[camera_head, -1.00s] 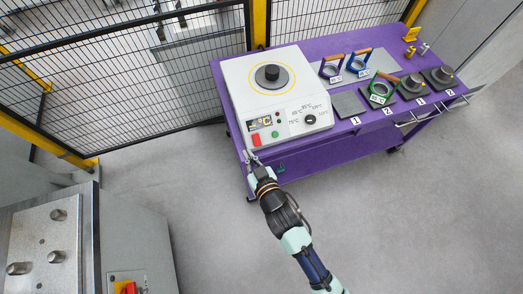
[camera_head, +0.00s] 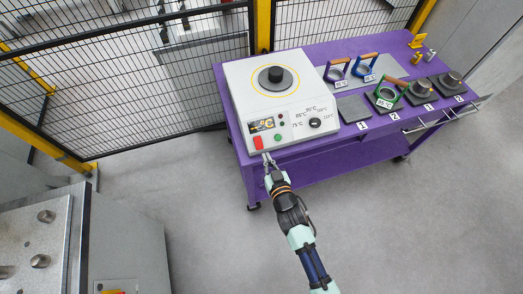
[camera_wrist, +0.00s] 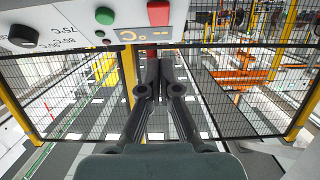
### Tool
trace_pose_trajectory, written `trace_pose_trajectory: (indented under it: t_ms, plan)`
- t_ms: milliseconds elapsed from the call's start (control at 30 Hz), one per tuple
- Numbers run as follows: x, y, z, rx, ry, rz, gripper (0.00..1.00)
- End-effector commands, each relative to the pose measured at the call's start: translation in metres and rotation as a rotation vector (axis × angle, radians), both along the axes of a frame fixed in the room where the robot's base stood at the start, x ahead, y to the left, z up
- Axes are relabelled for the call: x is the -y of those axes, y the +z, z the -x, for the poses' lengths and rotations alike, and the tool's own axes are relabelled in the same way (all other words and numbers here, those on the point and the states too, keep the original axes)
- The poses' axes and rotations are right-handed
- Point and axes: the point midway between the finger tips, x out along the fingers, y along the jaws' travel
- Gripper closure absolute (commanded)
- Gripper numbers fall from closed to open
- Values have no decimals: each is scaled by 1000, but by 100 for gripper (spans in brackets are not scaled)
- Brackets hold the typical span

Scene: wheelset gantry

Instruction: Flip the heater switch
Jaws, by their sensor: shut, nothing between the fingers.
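The heater (camera_head: 238,80) is a white box with a dark round knob on top, standing on the purple table's left end. Its red switch (camera_head: 258,143) is on the lower left of the front panel, and it also shows in the wrist view (camera_wrist: 158,13) at the top edge. My gripper (camera_head: 267,157) is just below and slightly right of the switch in the head view. In the wrist view my gripper (camera_wrist: 159,62) has its two dark fingers together, empty, pointing at the switch. I cannot tell whether the tips touch it. The switch's tilt is too small to tell.
A green button (camera_head: 279,138) and a black dial (camera_head: 315,123) sit right of the switch. Rings with handles (camera_head: 364,66) and blocks stand on the purple table (camera_head: 310,157) to the right. A mesh fence (camera_head: 130,80) stands behind. Floor in front is clear.

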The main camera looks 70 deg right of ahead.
Motion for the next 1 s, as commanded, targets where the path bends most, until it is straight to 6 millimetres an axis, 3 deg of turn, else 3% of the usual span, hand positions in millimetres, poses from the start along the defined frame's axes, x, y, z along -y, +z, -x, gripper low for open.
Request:
trace_pose_trajectory:
  t_ms: [200,400,867,1000]
  plan:
    - [37,-11,-30,1,0,2,100]
    - [47,-40,-38,-2,0,-1,100]
    - [50,-45,-42,0,1,0,100]
    - [44,-55,-50,16,19,19,100]
